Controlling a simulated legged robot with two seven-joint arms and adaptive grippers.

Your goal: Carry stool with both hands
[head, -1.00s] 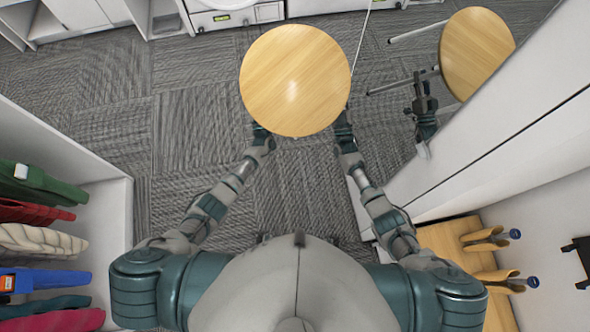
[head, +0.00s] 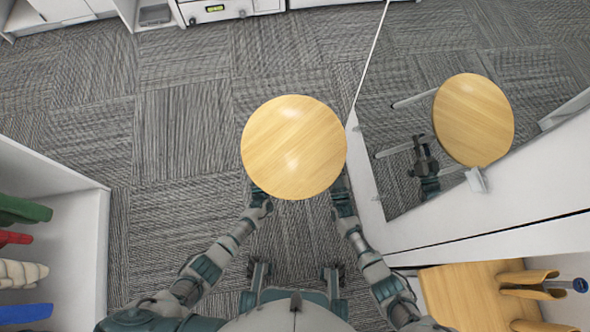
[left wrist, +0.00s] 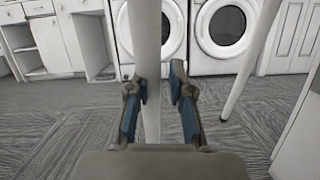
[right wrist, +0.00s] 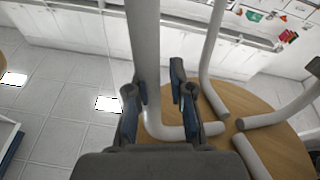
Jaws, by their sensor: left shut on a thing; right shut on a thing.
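The stool (head: 294,147) has a round light-wood seat and white tubular legs. In the head view I see its seat from above, in front of my body. My left gripper (head: 259,197) is at the seat's lower left edge and my right gripper (head: 342,195) at its lower right; the seat hides the legs there. In the left wrist view the left gripper (left wrist: 160,90) is shut on an upright white leg (left wrist: 145,40). In the right wrist view the right gripper (right wrist: 160,92) is shut on another white leg (right wrist: 143,45). The seat's underside (right wrist: 265,140) shows at the right.
A mirror (head: 400,110) on the right reflects the stool and my arm, close beside my right arm. A white closet with clothes (head: 22,210) stands at left. White washers (left wrist: 222,30) line the far side. Carpet (head: 180,130) ahead and left is clear.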

